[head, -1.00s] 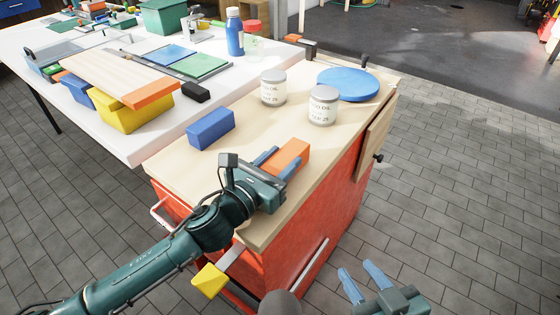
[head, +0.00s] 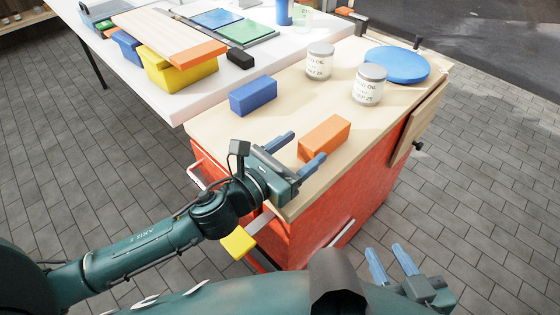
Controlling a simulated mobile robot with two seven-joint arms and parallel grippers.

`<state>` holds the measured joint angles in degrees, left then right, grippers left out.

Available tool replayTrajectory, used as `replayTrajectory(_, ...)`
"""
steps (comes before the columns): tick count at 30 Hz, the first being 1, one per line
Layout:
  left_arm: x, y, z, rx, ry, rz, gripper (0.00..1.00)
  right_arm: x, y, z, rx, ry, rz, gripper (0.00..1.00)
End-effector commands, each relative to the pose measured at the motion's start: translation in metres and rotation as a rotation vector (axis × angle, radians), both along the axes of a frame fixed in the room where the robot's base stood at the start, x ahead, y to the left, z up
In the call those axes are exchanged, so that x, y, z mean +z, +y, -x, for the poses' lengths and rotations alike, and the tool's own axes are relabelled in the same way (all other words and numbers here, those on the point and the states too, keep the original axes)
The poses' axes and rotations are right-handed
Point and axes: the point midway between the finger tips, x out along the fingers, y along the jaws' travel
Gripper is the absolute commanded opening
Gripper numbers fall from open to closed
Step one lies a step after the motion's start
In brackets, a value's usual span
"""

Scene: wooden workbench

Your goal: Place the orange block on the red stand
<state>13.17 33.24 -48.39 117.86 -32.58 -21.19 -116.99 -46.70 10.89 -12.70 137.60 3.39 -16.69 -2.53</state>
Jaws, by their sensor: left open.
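The orange block (head: 325,138) lies on the wooden top near its front edge. My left gripper (head: 307,145) is open at the block's near left end, its two fingers pointing toward the block with a wide gap between them. It is not closed on the block; whether a finger touches it I cannot tell. I can make out no separate red stand; the large red thing is the cabinet (head: 345,190) under the wooden top. My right gripper (head: 384,249) is low at the bottom right, beside the cabinet, with its fingers apart and nothing between them.
On the wooden top (head: 228,128) stand a blue block (head: 253,96), two labelled cans (head: 319,62) (head: 369,86) and a blue round disc (head: 397,65). A white table (head: 165,98) with a yellow bin (head: 180,75) adjoins at the left. The top between blue and orange blocks is clear.

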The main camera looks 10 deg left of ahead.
Motion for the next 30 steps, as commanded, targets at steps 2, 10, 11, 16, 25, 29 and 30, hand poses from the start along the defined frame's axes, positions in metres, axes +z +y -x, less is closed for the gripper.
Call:
replayTrajectory(2, -0.002, 0.011, 0.016, 0.000, 0.003, -0.001, 0.63, -0.001, 0.000, 0.001, -0.001, 0.001, 0.000, 0.36)
replayTrajectory(10, -0.001, 0.032, 0.044, 0.000, 0.002, 0.001, 0.63, -0.006, 0.000, 0.001, 0.000, 0.007, 0.005, 0.36)
replayTrajectory(11, -0.001, 0.033, 0.045, 0.000, 0.002, 0.001, 0.63, -0.006, 0.000, 0.001, 0.000, 0.008, 0.006, 0.36)
replayTrajectory(16, 0.001, 0.035, 0.048, 0.000, -0.002, 0.001, 0.63, -0.007, 0.000, 0.001, 0.002, 0.009, 0.007, 0.36)
replayTrajectory(25, 0.001, 0.035, 0.048, 0.000, -0.001, 0.002, 0.63, -0.005, 0.001, -0.001, 0.003, 0.002, 0.006, 0.36)
replayTrajectory(29, 0.000, 0.035, 0.048, 0.000, 0.000, 0.001, 0.63, -0.003, 0.002, -0.001, 0.004, 0.000, 0.002, 0.36)
replayTrajectory(30, 0.000, 0.035, 0.048, 0.000, 0.000, 0.001, 0.63, -0.003, 0.002, -0.001, 0.005, 0.000, 0.002, 0.36)
